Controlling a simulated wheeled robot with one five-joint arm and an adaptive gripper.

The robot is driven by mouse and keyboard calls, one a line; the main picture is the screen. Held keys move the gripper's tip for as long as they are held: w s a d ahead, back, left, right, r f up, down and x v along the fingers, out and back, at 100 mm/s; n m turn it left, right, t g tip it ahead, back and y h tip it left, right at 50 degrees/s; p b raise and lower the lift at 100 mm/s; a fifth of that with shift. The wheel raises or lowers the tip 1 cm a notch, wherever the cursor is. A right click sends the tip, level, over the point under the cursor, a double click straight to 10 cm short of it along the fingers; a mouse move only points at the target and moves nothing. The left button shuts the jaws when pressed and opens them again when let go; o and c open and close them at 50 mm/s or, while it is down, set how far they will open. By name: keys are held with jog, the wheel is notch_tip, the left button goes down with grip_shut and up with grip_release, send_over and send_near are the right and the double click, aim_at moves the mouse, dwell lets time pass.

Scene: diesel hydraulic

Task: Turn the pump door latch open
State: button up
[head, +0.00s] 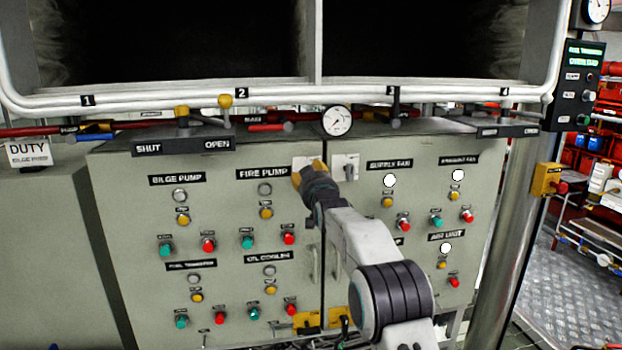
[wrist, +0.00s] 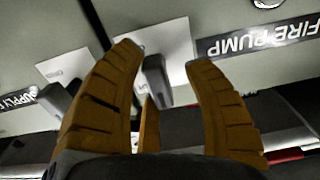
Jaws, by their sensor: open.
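The pump door latch (wrist: 155,80) is a small dark grey handle on a white plate beside the FIRE PUMP label. In the wrist view it stands between my orange-brown fingers, and they do not visibly close on it. My gripper (wrist: 165,58) is open around the latch, with the left finger nearer to it than the right one. In the head view my gripper (head: 308,172) is at the top of the cabinet's middle seam and hides the latch. Only part of its white plate (head: 301,161) shows there.
A similar fan-side latch (head: 348,171) is close to the right of my gripper; it also shows in the wrist view (wrist: 60,98). Pipes (head: 270,97), a gauge (head: 337,121) and a SHUT/OPEN lever (head: 226,103) are above. Buttons cover both cabinet doors.

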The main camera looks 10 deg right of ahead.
dwell(0.4)
jog(key=shift+w+r+p, duration=0.2)
jog(key=shift+w+p, duration=0.15)
jog(key=shift+p, duration=0.35)
jog(key=w+p, duration=0.2)
jog(key=p, duration=0.1)
jog(key=shift+w+f, duration=0.1)
jog(key=shift+p, duration=0.6)
jog(key=shift+w+r, duration=0.1)
jog(key=shift+r, duration=0.15)
jog(key=shift+s+d+f+b, duration=0.1)
jog(key=shift+s+f+b, duration=0.15)
jog(key=shift+b, duration=0.8)
jog(key=shift+s+f+b, duration=0.1)
jog(key=shift+s+b, duration=0.15)
jog(key=shift+b, duration=0.2)
jog(key=shift+s+f+b, duration=0.1)
jog(key=shift+s+b, duration=0.6)
jog(key=shift+b, duration=0.4)
jog(key=shift+s+b, duration=0.3)
jog(key=shift+b, duration=0.1)
